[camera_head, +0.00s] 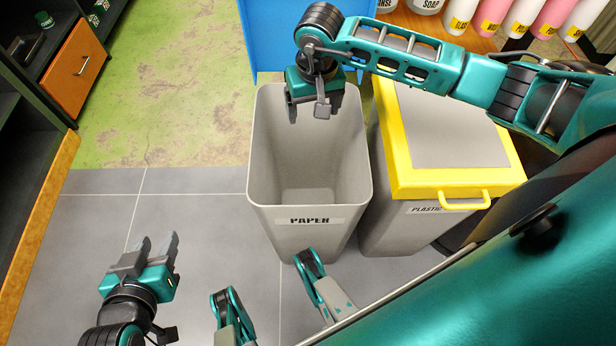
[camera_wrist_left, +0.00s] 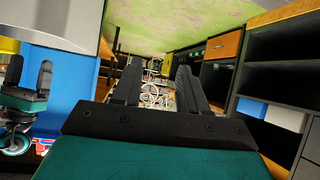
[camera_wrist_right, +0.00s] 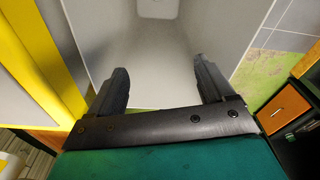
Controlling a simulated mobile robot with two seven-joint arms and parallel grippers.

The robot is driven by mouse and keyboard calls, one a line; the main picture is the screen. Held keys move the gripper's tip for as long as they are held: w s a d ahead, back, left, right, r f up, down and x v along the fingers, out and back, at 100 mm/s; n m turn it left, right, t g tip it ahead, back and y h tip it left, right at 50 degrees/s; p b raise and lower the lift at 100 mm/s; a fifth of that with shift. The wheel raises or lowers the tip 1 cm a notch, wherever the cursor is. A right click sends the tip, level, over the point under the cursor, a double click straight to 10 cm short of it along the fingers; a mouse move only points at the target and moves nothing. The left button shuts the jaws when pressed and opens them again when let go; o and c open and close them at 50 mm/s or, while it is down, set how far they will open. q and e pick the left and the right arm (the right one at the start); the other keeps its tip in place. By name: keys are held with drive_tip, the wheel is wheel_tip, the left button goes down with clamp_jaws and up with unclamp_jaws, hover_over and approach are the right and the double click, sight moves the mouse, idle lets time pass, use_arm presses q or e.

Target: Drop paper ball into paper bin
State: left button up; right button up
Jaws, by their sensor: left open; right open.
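The paper bin (camera_head: 310,230) is a grey open-topped bin labelled PAPER, standing in the middle of the head view. Its inside looks empty in the head view, and no paper ball shows in any view. My right gripper (camera_head: 307,112) is over the bin's far part, pointing down, open with nothing between its fingers. In the right wrist view the bin's inside (camera_wrist_right: 155,60) lies beyond the open fingers. My left gripper (camera_head: 156,250) is open and empty, to the left of the bin, above the grey tiles.
A plastic bin (camera_head: 440,150) with a yellow-framed lid and handle stands right of the paper bin. A blue panel (camera_head: 262,40) is behind. Dark shelving with an orange drawer (camera_head: 78,66) is at left. Several bottles (camera_head: 500,15) stand at the back right. Tiled floor at left is clear.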

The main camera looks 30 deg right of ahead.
drive_tip(key=shift+r, duration=0.1)
use_arm(q)
drive_tip(key=p, duration=0.1)
drive_tip(key=a+r+p, duration=0.1)
drive_tip(key=p, duration=0.1)
drive_tip(key=shift+s+r, duration=0.2)
drive_tip(key=shift+s, duration=0.05)
use_arm(e)
wheel_tip(320, 180, up, 13)
drive_tip(key=s, duration=0.1)
drive_tip(key=shift+s+a, duration=0.15)
drive_tip(key=shift+s, duration=0.1)
drive_tip(key=shift+f, duration=0.2)
